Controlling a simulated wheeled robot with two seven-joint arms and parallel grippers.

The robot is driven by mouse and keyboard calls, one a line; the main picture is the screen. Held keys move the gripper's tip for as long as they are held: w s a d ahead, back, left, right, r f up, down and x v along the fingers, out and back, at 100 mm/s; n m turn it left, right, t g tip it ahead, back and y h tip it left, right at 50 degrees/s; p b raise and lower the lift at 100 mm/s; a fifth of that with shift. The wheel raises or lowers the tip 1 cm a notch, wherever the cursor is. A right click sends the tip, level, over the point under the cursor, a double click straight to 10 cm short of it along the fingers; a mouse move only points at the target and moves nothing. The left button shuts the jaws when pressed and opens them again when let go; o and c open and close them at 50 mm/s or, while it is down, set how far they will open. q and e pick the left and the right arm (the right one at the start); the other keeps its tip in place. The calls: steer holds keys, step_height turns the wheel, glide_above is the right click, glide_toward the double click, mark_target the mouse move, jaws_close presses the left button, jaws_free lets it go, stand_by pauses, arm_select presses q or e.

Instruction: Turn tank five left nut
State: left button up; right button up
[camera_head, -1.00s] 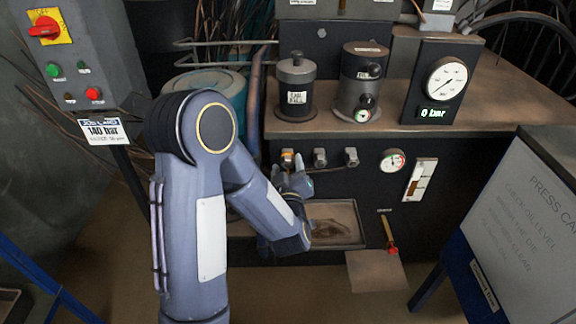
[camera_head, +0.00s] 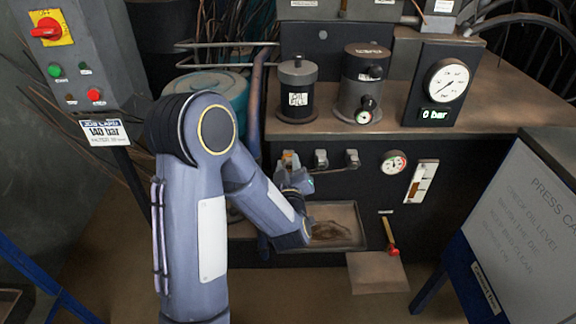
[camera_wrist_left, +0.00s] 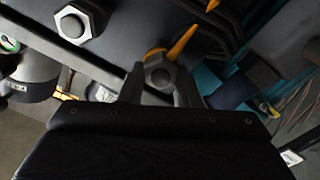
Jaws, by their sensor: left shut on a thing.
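A grey hex nut (camera_wrist_left: 160,73) with an orange pointer beside it shows between my fingers in the left wrist view. My left gripper (camera_wrist_left: 158,84) is shut on this nut, one finger on each side. In the head view my left gripper (camera_head: 290,172) is at the leftmost of three fittings (camera_head: 289,159) on the dark front panel, and partly hides it. Two more fittings, the middle one (camera_head: 321,158) and the right one (camera_head: 352,158), are to its right. Another nut (camera_wrist_left: 76,25) shows at upper left in the wrist view. My right gripper is not in view.
A metal tray (camera_head: 345,206) sits below the fittings, close to my left wrist. A round gauge (camera_head: 394,165) and a red-handled valve (camera_head: 390,240) are to the right. A control box (camera_head: 75,55) stands at left, a sign board (camera_head: 520,220) at right.

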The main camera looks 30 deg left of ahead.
arm_select(q)
steer(key=shift+m, duration=0.4)
steer(key=m, duration=0.3)
steer(key=shift+d, duration=0.1)
steer(key=m, duration=0.3)
steer(key=shift+w+d+m, duration=0.1)
steer(key=shift+m, duration=0.2)
steer(key=m+p, duration=0.2)
steer(key=m, duration=0.2)
steer(key=shift+d+m, duration=0.1)
steer(key=shift+m, duration=0.2)
steer(key=shift+f+m+p, duration=0.1)
steer(key=shift+m+p, duration=0.75)
steer(key=shift+m, duration=1.15)
steer(key=o, duration=1)
steer(key=shift+c, duration=0.2)
